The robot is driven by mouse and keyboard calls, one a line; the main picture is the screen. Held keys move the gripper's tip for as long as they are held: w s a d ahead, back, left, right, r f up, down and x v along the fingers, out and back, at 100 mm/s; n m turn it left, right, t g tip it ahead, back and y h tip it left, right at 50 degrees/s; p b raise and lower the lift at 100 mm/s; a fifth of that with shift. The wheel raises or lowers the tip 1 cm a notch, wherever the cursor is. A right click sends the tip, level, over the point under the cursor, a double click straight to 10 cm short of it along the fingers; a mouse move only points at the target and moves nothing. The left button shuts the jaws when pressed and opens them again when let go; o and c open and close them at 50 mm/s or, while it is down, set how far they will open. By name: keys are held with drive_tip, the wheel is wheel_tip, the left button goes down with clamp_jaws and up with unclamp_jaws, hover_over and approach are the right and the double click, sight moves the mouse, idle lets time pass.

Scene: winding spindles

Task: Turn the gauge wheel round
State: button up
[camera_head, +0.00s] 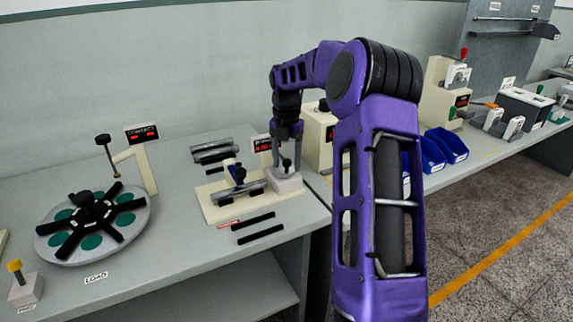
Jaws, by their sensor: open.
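My gripper (287,152) points down at the right end of a cream fixture (212,208). Its jaws are open, around or just above a small dark knob (286,163) on a pale block (285,182); I cannot tell if they touch it. A dark bar lies across the fixture, beside a small blue part (239,174). A display (262,144) with red digits stands behind, partly hidden by my arm. At the left, a round grey plate (137,220) with teal discs carries a black spoked hub (90,207). I cannot tell for certain which part is the gauge wheel.
A post with a knob and a "CONTACT" display (142,133) stands behind the round plate. A block with a yellow knob (15,266) is front left. Dark bars (261,235) lie before the fixture. Blue bins (446,145) stand on the right bench. My arm hides the middle.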

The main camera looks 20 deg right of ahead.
drive_tip(key=shift+f, duration=0.3)
clamp_jaws()
drive_tip(key=shift+r+m+p, duration=0.1)
drive_tip(key=shift+m+p, duration=0.2)
